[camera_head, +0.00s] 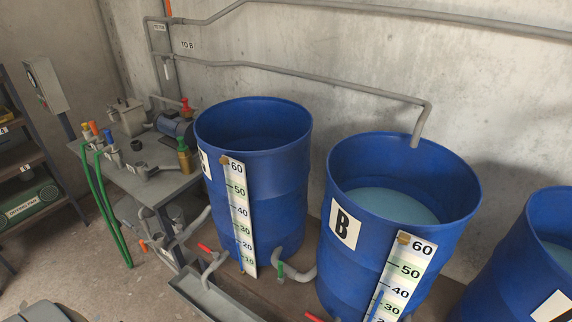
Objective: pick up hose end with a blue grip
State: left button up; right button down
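A small blue grip (108,136), which appears to belong to a hose end, stands upright near the left edge of the grey workbench (160,190). An orange grip (93,128) is just to its left. Green hoses (103,200) run down from this edge of the bench to the floor; which hose joins the blue grip is too small to tell. Neither of my grippers shows in the head view.
A pump (172,123) and valves with red and green handles are on the bench. Blue drums, including one marked B (345,228), stand right of it. A shelf (22,165) is at far left. A grey trough (212,300) lies before the drums. Floor left of the bench is partly clear.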

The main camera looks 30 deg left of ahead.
aim_at(112, 148)
jog(key=u, duration=2.1)
